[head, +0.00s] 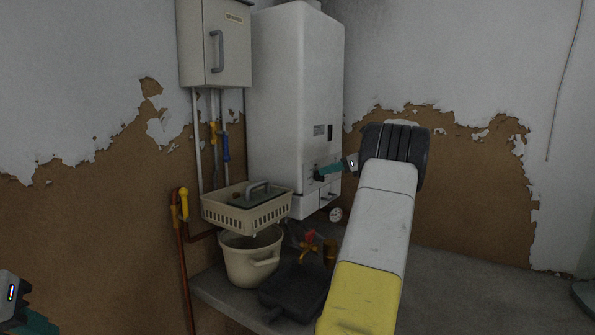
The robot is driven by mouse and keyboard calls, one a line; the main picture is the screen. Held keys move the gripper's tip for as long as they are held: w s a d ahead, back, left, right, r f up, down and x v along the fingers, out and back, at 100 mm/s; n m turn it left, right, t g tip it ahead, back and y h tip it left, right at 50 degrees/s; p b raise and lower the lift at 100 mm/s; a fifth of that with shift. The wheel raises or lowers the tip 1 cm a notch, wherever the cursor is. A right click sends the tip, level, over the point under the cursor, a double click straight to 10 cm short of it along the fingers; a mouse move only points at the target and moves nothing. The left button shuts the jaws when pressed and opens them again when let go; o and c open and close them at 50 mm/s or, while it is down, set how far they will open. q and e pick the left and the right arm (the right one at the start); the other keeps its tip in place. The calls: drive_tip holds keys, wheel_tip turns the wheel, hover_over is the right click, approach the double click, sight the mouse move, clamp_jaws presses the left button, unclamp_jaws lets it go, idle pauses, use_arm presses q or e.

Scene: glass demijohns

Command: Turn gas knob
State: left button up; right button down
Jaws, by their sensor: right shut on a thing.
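A tall white boiler (296,90) hangs on the wall in the middle of the head view, with a control panel low on its front. My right gripper (318,175) reaches to this panel from the right, its teal fingers at the panel. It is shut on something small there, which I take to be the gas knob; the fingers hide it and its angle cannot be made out. My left gripper (35,322) is at the bottom left corner, partly cut off and far from the boiler; its opening cannot be judged.
A grey counter (455,265) carries a cream pot (250,260), a cream basket (247,212) above it, a black pan (295,288) and a brass tap with a red handle (311,236). A yellow-handled pipe (184,203) stands left. A wall cabinet (200,40) hangs beside the boiler.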

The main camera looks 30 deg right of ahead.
drive_tip(key=shift+a, duration=0.1)
drive_tip(key=shift+s+a+f+n+t+h, duration=0.15)
drive_tip(key=shift+a+n+t+h, duration=0.15)
drive_tip(key=shift+n+h, duration=0.45)
drive_tip(key=shift+s+a+f+n+t+h, duration=0.1)
drive_tip(key=shift+a+f+n+t+h, duration=0.25)
drive_tip(key=shift+n, duration=0.85)
drive_tip(key=shift+s+a+n+t+h, duration=0.1)
drive_tip(key=shift+n+t+h, duration=0.4)
drive_tip(key=shift+n, duration=0.45)
drive_tip(key=c, duration=1.5)
unclamp_jaws()
drive_tip(key=shift+s, duration=0.1)
